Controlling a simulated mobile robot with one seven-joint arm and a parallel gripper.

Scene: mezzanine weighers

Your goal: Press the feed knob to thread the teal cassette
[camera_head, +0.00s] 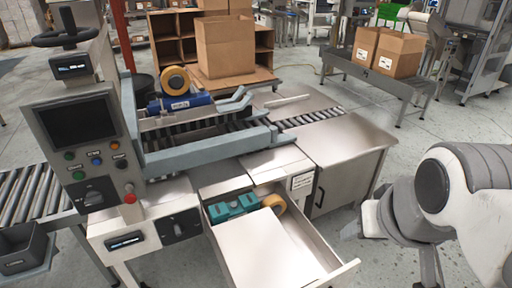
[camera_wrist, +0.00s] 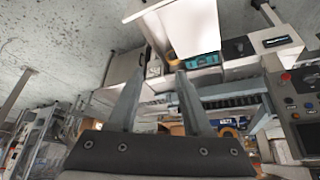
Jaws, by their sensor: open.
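The teal cassette (camera_head: 232,207) lies at the back of an open drawer, beside a roll of tan tape (camera_head: 273,203). It also shows in the wrist view (camera_wrist: 206,60). A black knob (camera_head: 179,228) is on the metal front left of the drawer. Another dark knob (camera_head: 93,197) is low on the control console. Their labels are too small to read, so I cannot tell which is the feed knob. My gripper (camera_wrist: 161,76) is open and empty, its two fingers apart in the wrist view. In the head view my arm is at the right, well apart from the drawer and knobs.
The drawer (camera_head: 338,272) juts out between my arm and the knobs. The console (camera_head: 80,130) has a screen, coloured buttons and a red button (camera_head: 130,193). A roller conveyor with a blue tape unit (camera_head: 181,102) stands behind. Floor is open at the right.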

